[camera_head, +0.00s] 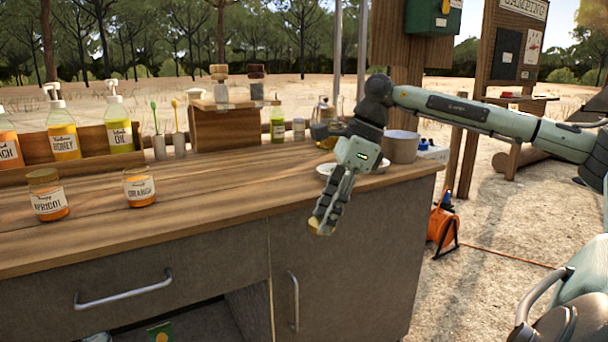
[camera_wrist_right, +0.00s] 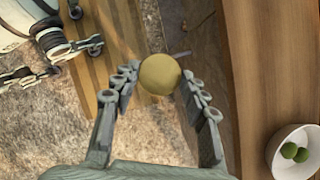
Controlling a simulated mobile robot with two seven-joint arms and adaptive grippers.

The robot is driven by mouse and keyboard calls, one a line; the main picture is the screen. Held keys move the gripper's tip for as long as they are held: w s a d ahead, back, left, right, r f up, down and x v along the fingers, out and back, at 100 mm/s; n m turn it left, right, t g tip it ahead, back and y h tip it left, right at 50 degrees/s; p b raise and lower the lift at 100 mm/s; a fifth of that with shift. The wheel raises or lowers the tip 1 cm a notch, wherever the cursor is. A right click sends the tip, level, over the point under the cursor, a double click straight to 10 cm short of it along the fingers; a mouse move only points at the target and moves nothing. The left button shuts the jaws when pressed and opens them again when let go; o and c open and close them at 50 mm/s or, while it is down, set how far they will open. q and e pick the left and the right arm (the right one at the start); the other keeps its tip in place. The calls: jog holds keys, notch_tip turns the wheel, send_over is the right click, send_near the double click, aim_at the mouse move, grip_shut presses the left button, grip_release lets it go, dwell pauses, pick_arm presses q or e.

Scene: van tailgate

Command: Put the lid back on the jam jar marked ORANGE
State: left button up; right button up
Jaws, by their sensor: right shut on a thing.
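The jam jar marked ORANGE (camera_head: 140,188) stands upright on the wooden counter at the left. It holds orange jam, and no gold lid shows on its top. My right gripper (camera_head: 322,224) is shut on a round gold lid (camera_wrist_right: 160,74), which sits between its fingertips in the right wrist view. The lid also shows at the fingertips in the head view (camera_head: 315,223). This gripper hangs at the counter's front edge, well to the right of the jar, touching neither jar. My left gripper is not in view.
A jar marked APRICOT (camera_head: 48,196) with its lid on stands left of the ORANGE jar. Pump bottles (camera_head: 64,130) stand behind. A white bowl with green fruit (camera_wrist_right: 280,150) is near my right gripper. The counter (camera_head: 220,185) between the ORANGE jar and this gripper is clear.

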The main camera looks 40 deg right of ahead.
jog(key=a+f+n+g+y, duration=0.1)
jog(key=a+f+n+g, duration=0.1)
jog(key=a+f+n, duration=0.45)
jog(key=w+a+f+n+g+h, duration=0.1)
jog(key=a+f+n+g+h, duration=0.1)
jog(key=a+f+n, duration=0.3)
jog(key=w+a+f+n+g+h, duration=0.2)
jog(key=a+f+n+g, duration=0.1)
jog(key=a+n, duration=1.1)
jog(key=shift+f+h, duration=0.3)
jog(key=shift+f, duration=0.55)
jog(key=shift+a, duration=0.1)
